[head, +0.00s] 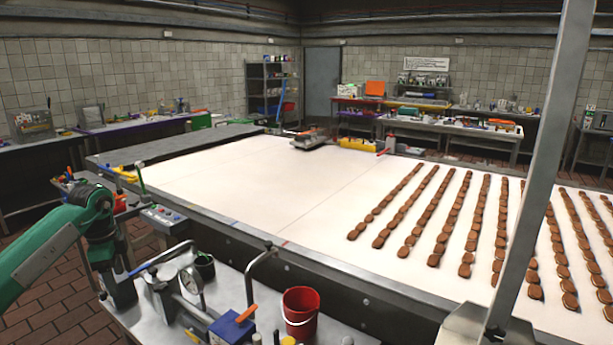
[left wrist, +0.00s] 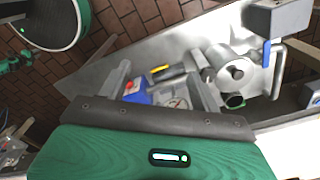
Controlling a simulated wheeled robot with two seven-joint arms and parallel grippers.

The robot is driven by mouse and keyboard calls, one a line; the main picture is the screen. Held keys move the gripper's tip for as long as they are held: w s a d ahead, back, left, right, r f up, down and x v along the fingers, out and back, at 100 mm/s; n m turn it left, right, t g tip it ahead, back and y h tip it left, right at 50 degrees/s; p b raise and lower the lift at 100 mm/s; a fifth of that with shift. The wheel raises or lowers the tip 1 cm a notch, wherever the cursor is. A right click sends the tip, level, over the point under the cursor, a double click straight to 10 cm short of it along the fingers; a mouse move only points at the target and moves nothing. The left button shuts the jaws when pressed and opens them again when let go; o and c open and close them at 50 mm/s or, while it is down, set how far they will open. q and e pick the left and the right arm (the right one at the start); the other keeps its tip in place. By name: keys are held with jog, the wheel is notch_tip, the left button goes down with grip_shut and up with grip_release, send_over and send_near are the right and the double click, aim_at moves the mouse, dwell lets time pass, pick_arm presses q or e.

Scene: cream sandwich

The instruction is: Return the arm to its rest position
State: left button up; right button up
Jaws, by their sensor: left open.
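My left arm, green and dark grey, comes in from the left edge in the head view. Its left gripper (head: 122,290) hangs low over the left end of a metal side table (head: 232,285). In the left wrist view the two grey fingers of the left gripper (left wrist: 162,75) stand apart with nothing held between them. Below them in that view lie a blue-topped box (left wrist: 135,92) and metal fittings on the table. My right gripper is not in view.
A red bucket (head: 300,312), a pressure gauge (head: 191,280) and a blue box (head: 232,328) with an orange handle crowd the side table. Beyond it is a wide white conveyor (head: 250,185) with rows of brown biscuits (head: 436,215) at right. A grey post (head: 541,160) rises at right.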

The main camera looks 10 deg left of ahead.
pick_arm(q)
jog(key=w+d+f+m+t+h, duration=0.2)
jog(key=d+f+m+h, duration=0.15)
jog(key=d, duration=0.75)
jog(key=w+d+f+m+t+h, duration=0.1)
jog(key=w+d+f+m+h, duration=0.2)
jog(key=d, duration=0.8)
jog(key=s+d+r+t+h, duration=0.3)
jog(key=d+t+h, duration=0.15)
jog(key=d, duration=0.35)
jog(key=s+d+r+t+h, duration=0.25)
jog(key=d+t+h, duration=0.2)
jog(key=d, duration=0.45)
jog(key=s+a+f+n+t+y, duration=0.2)
jog(key=s+a+f+n+y, duration=1)
jog(key=n+y, duration=0.55)
jog(key=s+d+f+g+h, duration=0.1)
jog(key=s+f+g, duration=0.45)
jog(key=s, duration=0.65)
jog(key=s+d+f+g+h, duration=0.1)
jog(key=s+f+g, duration=0.45)
jog(key=s, duration=0.55)
notch_tip(320, 180, down, 31)
jog(key=m+g, duration=0.1)
jog(key=s+a+f+g, duration=0.1)
jog(key=s+a+f, duration=0.2)
jog(key=s+f, duration=1.6)
jog(key=shift+f, duration=0.75)
